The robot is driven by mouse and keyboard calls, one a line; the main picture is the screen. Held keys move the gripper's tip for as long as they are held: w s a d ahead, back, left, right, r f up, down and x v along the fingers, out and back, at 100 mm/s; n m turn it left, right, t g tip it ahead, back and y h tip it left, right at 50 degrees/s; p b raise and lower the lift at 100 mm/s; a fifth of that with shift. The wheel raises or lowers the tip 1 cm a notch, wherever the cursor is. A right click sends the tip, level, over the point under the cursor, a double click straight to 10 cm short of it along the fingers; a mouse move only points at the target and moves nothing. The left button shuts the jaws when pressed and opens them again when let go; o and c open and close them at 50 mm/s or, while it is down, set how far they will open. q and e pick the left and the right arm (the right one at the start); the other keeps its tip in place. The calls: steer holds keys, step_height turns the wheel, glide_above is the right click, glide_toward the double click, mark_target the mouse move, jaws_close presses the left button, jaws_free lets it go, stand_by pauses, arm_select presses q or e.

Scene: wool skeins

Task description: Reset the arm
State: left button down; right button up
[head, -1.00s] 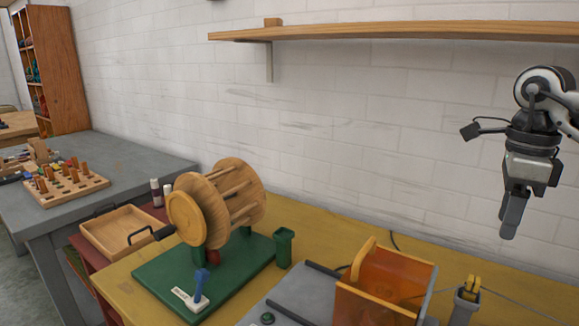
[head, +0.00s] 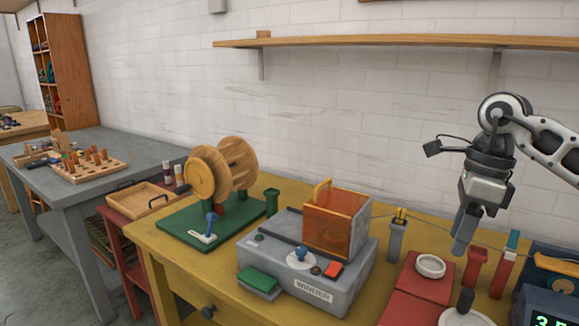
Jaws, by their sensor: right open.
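My right gripper (head: 464,232) hangs from the arm that comes in from the right in the head view. It points down and is empty, above the right part of the yellow table (head: 160,251). Its fingers overlap in this view, so the gap between them hardly shows. In the picture it lies just right of a grey post (head: 396,240) and above a red block with a white ring (head: 431,265). My left gripper is not in view.
A grey winder (head: 315,278) with an orange guard (head: 337,221) stands mid-table. A wooden reel (head: 208,174) on a green base is to its left. A wooden shelf (head: 400,41) runs along the wall above. A display (head: 550,312) sits at the lower right.

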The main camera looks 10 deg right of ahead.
steer(key=s+a+f+g+y, duration=0.1)
steer(key=a+f+y, duration=0.25)
steer(key=a, duration=0.55)
steer(key=s+a+f+g+y, duration=0.1)
steer(key=a+f+y, duration=0.25)
steer(key=a, duration=0.55)
steer(key=s+a+r+m+t+y, duration=0.1)
steer(key=s+a+m+t+y, duration=0.1)
steer(key=a+m+y, duration=0.4)
steer(key=s+a+m+t+y, duration=0.2)
steer(key=a+m+t+y, duration=0.15)
steer(key=a+y, duration=0.3)
steer(key=d+f+m+t+h, duration=0.3)
steer(key=f+m+t+h, duration=0.3)
steer(key=m, duration=0.7)
steer(key=d+f+m+t+h, duration=0.3)
steer(key=f+m+t+h, duration=0.4)
steer(key=m, duration=0.6)
steer(key=s+d+f+m+g+h, duration=0.2)
steer(key=s+f+m, duration=0.2)
steer(key=s+f, duration=0.1)
steer(key=s+d+f+m+g+h, duration=0.3)
steer(key=s+f+m, duration=0.2)
steer(key=s+f, duration=0.1)
steer(key=shift+s+d+f+g, duration=0.15)
steer(key=shift+d+f+g, duration=0.15)
steer(key=shift+f, duration=0.55)
steer(key=shift+c, duration=0.8)
